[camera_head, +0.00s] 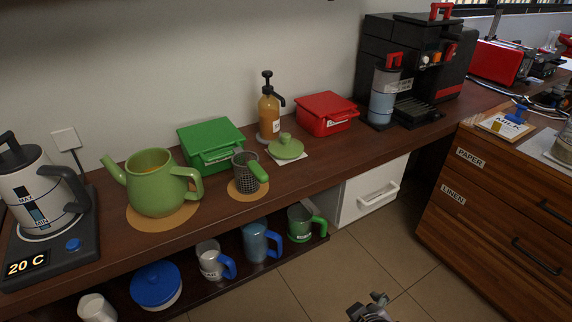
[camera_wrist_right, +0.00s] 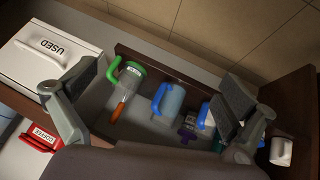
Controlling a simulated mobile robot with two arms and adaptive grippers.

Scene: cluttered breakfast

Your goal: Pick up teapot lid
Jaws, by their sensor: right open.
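The green teapot lid (camera_head: 286,147) with a round knob rests on a small white square mat (camera_head: 293,159) on the counter. The open green teapot (camera_head: 153,182) stands on a round cork mat to its left. A mesh strainer with a green handle (camera_head: 247,173) stands between them. My right gripper (camera_head: 370,305) shows at the bottom edge of the head view, over the floor and well away from the lid. In the right wrist view the right gripper (camera_wrist_right: 158,108) is open with wide-apart fingers and nothing between them close by. My left gripper is not in view.
Behind the lid stand a syrup pump bottle (camera_head: 269,112), a green box (camera_head: 211,145) and a red box (camera_head: 326,113). A kettle (camera_head: 38,190) is at far left, a coffee machine (camera_head: 419,70) at right. The lower shelf holds mugs, including a blue one (camera_head: 262,243).

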